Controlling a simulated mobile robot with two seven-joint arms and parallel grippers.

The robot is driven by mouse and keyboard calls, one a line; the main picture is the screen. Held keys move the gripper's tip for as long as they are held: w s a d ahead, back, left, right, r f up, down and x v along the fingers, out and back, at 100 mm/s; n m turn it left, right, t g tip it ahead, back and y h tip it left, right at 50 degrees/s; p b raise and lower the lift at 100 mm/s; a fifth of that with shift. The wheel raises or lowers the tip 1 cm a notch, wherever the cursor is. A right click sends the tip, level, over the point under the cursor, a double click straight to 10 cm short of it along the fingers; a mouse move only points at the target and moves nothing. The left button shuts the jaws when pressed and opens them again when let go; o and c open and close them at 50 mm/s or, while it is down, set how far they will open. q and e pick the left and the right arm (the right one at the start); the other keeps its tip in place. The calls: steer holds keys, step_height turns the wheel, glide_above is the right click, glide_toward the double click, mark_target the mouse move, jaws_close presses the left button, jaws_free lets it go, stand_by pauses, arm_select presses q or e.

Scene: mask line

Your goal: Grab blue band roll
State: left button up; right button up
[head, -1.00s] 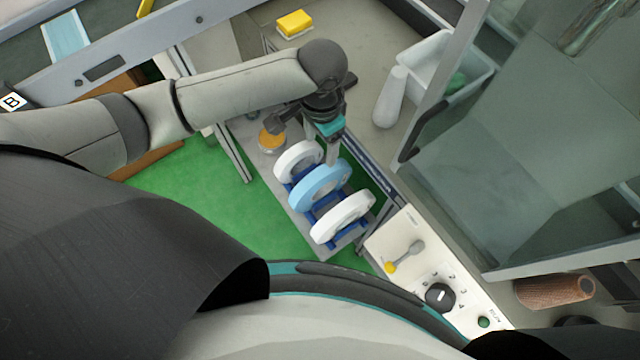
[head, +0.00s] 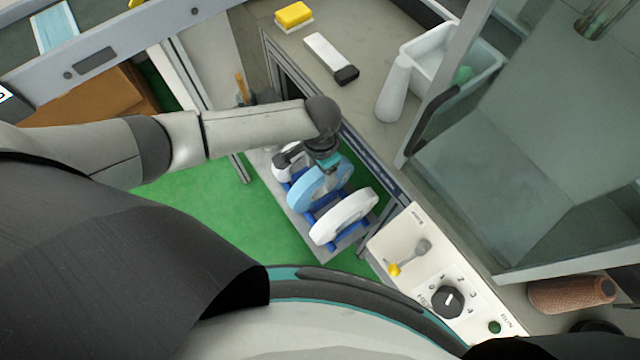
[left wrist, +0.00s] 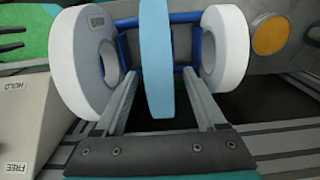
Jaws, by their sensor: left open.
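The blue band roll (head: 305,190) stands upright between two white rolls on a blue rack (head: 330,238). The near white roll (head: 345,218) is in full view, and the far one (head: 280,172) is mostly covered by my arm. My left gripper (head: 327,168) is over the blue roll. In the left wrist view, its open fingers (left wrist: 160,75) are on either side of the blue roll (left wrist: 157,40), with gaps visible. The white rolls (left wrist: 82,60) lie outside the fingers. My right gripper is not in view.
A control panel (head: 420,235) with a lever and black knob is close to the rack's near end. A glass-walled cabinet (head: 530,140) and a white bin (head: 440,70) are to the right.

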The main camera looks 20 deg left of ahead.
arm_select(q)
steer(key=shift+c, duration=0.4)
jaws_close()
stand_by(1.0)
